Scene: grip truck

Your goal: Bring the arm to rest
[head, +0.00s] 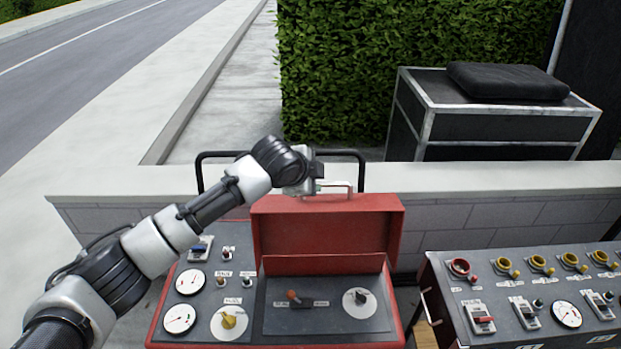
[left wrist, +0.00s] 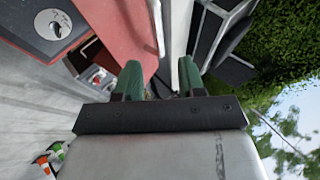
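My left arm comes in from the left in the head view. Its gripper (head: 318,186) is at the top edge of the raised red lid (head: 328,232), by the pale handle (head: 341,186). In the left wrist view the two green fingers (left wrist: 160,78) are apart, with no object seen between them. The lid (left wrist: 120,22) and its handle (left wrist: 157,28) lie beyond the fingertips there. The lid stands open on the red control box (head: 398,338). I cannot tell from the head view whether the fingers touch the handle. My right gripper is not in view.
A second control panel (head: 510,300) with yellow and red knobs stands at the right. Behind the boxes runs a low wall (head: 490,185). Beyond it are a black case (head: 490,130) and a hedge (head: 350,60).

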